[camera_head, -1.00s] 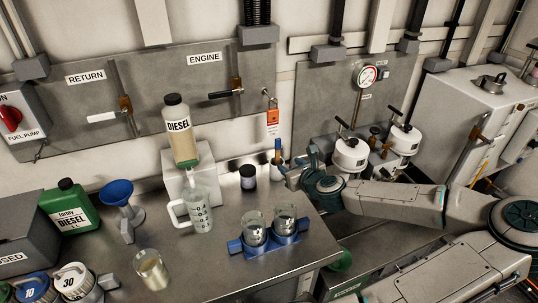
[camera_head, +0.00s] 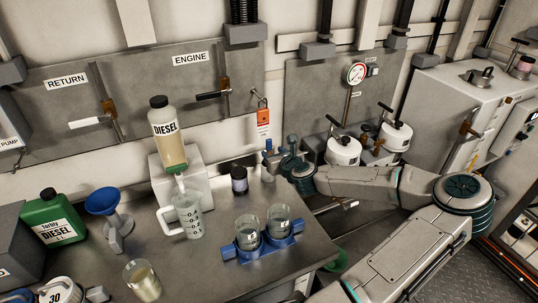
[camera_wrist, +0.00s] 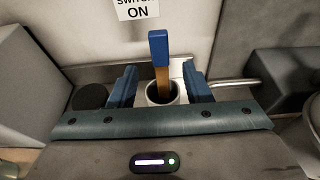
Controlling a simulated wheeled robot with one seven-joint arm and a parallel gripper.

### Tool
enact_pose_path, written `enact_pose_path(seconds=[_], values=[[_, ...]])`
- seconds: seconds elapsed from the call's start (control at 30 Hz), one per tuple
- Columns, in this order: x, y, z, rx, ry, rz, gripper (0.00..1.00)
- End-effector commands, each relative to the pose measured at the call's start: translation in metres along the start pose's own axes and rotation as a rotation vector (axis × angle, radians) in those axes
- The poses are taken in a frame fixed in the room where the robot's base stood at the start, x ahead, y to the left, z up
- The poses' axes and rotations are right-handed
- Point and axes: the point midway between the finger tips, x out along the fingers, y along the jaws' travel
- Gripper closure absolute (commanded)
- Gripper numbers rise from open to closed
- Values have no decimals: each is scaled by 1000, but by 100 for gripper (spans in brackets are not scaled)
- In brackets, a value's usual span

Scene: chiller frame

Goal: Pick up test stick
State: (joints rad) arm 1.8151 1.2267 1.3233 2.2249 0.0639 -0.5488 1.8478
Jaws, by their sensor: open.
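The test stick (camera_wrist: 158,48) has a blue top and an orange-brown shaft. It stands upright in a small white cup (camera_wrist: 153,97) in the wrist view. My gripper (camera_wrist: 160,70) is open, with one blue finger on each side of the stick and visible gaps between. In the head view my gripper (camera_head: 274,158) is at the back right of the steel bench and largely hides the stick and cup.
A dark-lidded jar (camera_head: 239,180) stands close left of my gripper. A blue holder (camera_head: 230,251) with two glass beakers is in front. A diesel bottle (camera_head: 167,135) rests above a measuring jug (camera_head: 187,215). White filter canisters (camera_head: 343,150) are to the right.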

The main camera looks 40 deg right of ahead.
Motion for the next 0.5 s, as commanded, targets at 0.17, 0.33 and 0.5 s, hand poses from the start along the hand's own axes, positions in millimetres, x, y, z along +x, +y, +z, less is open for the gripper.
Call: enact_pose_path(seconds=[0.17,0.33,0.5], values=[[22,0,1,1,0,2,55],[43,0,0,0,0,2,55],[50,0,-1,0,-1,2,55]])
